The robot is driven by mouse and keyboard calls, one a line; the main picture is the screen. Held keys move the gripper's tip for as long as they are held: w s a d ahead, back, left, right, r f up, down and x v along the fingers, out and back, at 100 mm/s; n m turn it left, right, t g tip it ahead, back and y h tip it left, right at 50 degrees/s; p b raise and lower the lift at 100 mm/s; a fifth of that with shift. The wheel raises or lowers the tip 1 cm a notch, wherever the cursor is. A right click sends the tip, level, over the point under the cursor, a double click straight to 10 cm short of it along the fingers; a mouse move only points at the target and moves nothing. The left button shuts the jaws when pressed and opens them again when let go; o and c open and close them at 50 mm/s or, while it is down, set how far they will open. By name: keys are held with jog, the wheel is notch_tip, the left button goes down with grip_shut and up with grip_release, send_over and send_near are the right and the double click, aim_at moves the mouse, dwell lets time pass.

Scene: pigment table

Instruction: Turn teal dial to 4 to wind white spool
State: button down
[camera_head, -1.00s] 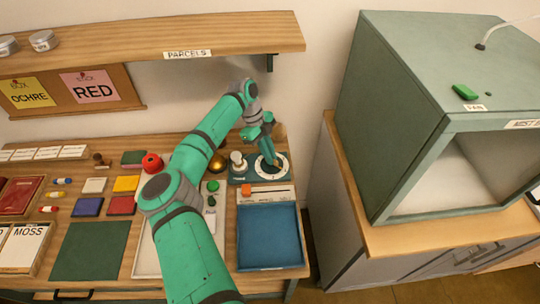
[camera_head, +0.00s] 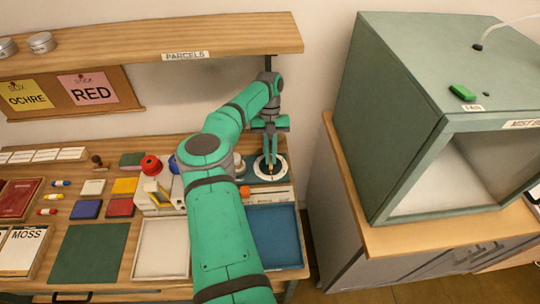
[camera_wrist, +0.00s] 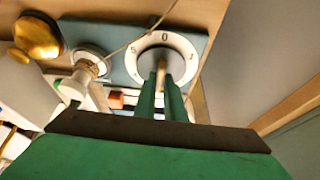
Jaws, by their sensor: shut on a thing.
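The dial (camera_head: 282,168) is a white numbered ring on a teal base plate at the right back of the table. My gripper (camera_head: 270,165) points down over the dial's centre. In the wrist view its green fingers (camera_wrist: 162,85) are shut on the dial's knob, which they mostly cover. In the head view my arm hides most of the spool (camera_head: 238,160).
A gold rounded object (camera_wrist: 36,38) stands beyond the spool. A blue tray (camera_head: 278,240) and a white tray (camera_head: 160,250) lie in front. The shelf (camera_head: 150,38) overhangs the back of the table. A green cabinet (camera_head: 390,110) stands to the right.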

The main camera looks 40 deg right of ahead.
jog(key=m+t, duration=0.1)
jog(key=m, duration=0.2)
jog(key=m+t+y, duration=0.1)
jog(key=m, duration=0.2)
jog(key=shift+s+d+m+y, duration=0.15)
jog(key=shift+s+m+y, duration=0.05)
jog(key=shift+m+y, duration=0.1)
jog(key=m+t, duration=0.2)
jog(key=m, duration=0.3)
jog(key=shift+s, duration=0.15)
jog(key=shift+m, duration=0.4)
jog(key=c, duration=1.8)
grip_release()
jog(key=shift+c, duration=0.2)
jog(key=v, duration=0.7)
jog(key=shift+d+r, duration=0.2)
